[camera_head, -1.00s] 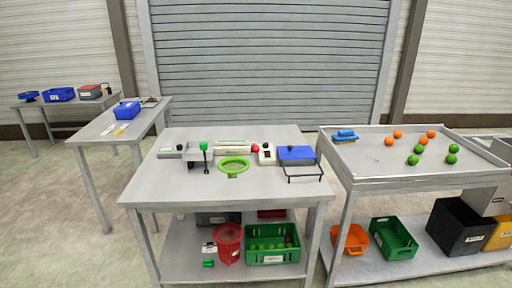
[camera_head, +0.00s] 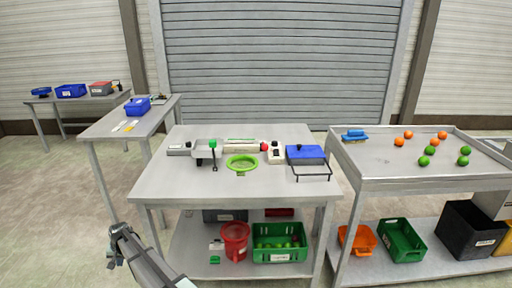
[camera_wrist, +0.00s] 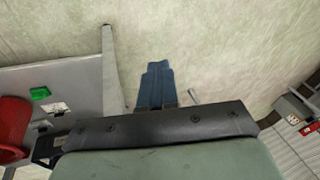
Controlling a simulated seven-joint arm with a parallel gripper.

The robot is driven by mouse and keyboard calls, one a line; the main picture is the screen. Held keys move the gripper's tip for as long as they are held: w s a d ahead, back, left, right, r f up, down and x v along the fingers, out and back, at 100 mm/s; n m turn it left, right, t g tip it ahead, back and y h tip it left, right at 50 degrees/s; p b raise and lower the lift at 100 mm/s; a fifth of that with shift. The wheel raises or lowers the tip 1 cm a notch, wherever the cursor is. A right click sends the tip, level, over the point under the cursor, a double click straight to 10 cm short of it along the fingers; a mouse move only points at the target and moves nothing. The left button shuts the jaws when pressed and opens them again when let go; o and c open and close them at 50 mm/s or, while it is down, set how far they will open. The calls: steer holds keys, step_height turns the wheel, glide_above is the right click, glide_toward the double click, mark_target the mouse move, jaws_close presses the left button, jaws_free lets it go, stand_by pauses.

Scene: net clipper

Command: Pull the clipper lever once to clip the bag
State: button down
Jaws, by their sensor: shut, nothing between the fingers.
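The net clipper (camera_head: 205,151) stands on the left part of the middle table. Its lever has a green knob (camera_head: 213,144) on top and a dark rod hanging down at its front. A green ring (camera_head: 241,162) lies right of the clipper; whether a bag hangs from it I cannot tell. My gripper (camera_head: 112,262) is low at the left in the head view, in front of the table and well below its top. It is shut and empty, apart from the clipper.
The middle table (camera_head: 180,185) has a blue-lidded device (camera_head: 306,153) at right and a red knob (camera_head: 264,147) behind the ring. Its lower shelf holds a red bucket (camera_head: 235,240) and a green crate (camera_head: 280,254). A fruit cart (camera_head: 370,175) stands at right. Open floor lies left of the table.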

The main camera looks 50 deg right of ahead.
steer(key=w+d+r+m+t, duration=0.1)
steer(key=w+d+r+t, duration=0.15)
steer(key=w+r, duration=0.8)
steer(key=w+d+r+m+t, duration=0.1)
steer(key=w+d+r, duration=0.2)
steer(key=w+r, duration=0.7)
steer(key=s+d+r+y, duration=0.1)
steer(key=s+d+r, duration=0.1)
steer(key=d, duration=0.5)
steer(key=s+d+r+y, duration=0.1)
steer(key=s+d+r, duration=0.2)
steer(key=d+r, duration=0.2)
steer(key=s+d+r+m, duration=0.1)
steer(key=s+d+r, duration=0.2)
steer(key=d, duration=0.6)
steer(key=shift+s+d+r+y, duration=0.15)
steer(key=shift+s+r+y, duration=0.05)
steer(key=shift+r+y, duration=0.25)
steer(key=s+d+r+h, duration=0.1)
steer(key=s+d+r, duration=0.4)
steer(key=d, duration=1.1)
steer(key=s+d+r+m+h, duration=0.1)
steer(key=s+d+r, duration=0.4)
steer(key=s+d, duration=0.7)
steer(key=s+d+r+m+h, duration=0.1)
steer(key=s+d+r, duration=0.4)
steer(key=d, duration=1.4)
steer(key=s+h, duration=0.1)
steer(key=s, duration=0.3)
steer(key=shift+d, duration=0.3)
